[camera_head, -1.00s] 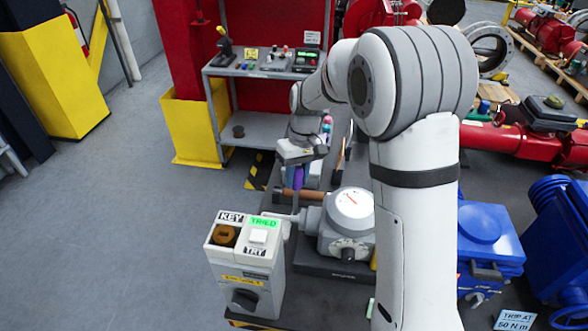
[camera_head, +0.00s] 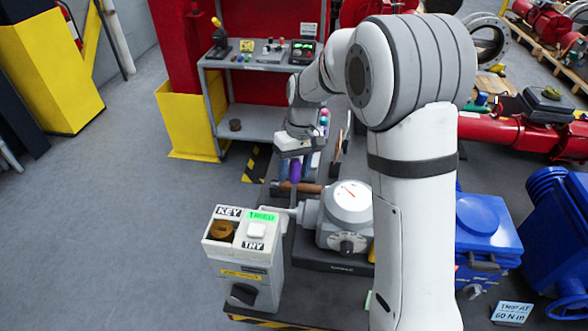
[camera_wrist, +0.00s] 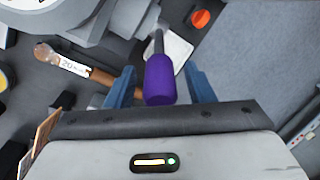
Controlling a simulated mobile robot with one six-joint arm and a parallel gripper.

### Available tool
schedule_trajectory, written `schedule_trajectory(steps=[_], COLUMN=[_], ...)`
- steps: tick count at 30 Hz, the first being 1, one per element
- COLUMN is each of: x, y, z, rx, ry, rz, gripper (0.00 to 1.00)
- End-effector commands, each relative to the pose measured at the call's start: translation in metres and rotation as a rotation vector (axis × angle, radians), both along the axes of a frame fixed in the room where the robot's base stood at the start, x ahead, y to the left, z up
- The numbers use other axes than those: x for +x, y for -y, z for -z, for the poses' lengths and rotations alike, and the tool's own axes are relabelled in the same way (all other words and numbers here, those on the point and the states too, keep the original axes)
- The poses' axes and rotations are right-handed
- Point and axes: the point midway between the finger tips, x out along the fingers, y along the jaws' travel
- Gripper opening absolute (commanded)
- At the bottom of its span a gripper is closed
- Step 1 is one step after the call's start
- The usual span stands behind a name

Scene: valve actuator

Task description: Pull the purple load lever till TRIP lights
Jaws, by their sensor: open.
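The purple load lever (camera_wrist: 160,82) stands between the two blue fingers of my gripper (camera_wrist: 164,86) in the wrist view. The fingers are apart, with a gap on each side of the purple grip. In the head view the lever (camera_head: 294,172) shows just below my gripper (camera_head: 296,150), beside the grey gauge unit (camera_head: 347,212). The gauge has a white dial with a red needle. The control box (camera_head: 243,262) at the front left has a KEY socket and a TRY button, with a green lit TRIED label (camera_head: 262,216). I see no lit TRIP lamp.
A wooden-handled tool (camera_wrist: 90,72) lies close to the lever. A grey shelf (camera_head: 250,66) with small devices stands behind. A blue actuator (camera_head: 486,235) and a sign reading TRIP AT, its number blurred (camera_head: 512,312), are at right. The floor at left is clear.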

Motion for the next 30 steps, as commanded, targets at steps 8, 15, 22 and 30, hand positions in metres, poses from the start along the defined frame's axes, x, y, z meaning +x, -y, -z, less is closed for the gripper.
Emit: schedule_trajectory(steps=[8, 15, 22, 30], x=[0.008, 0.013, 0.013, 0.013], y=[0.004, 0.008, 0.008, 0.008], z=[-0.036, -0.069, -0.076, -0.076], rx=[0.001, 0.001, 0.000, 0.000], ry=[0.006, 0.003, 0.001, 0.001], rz=[0.001, 0.000, -0.001, -0.001], gripper=[0.48, 0.48, 0.48, 0.48])
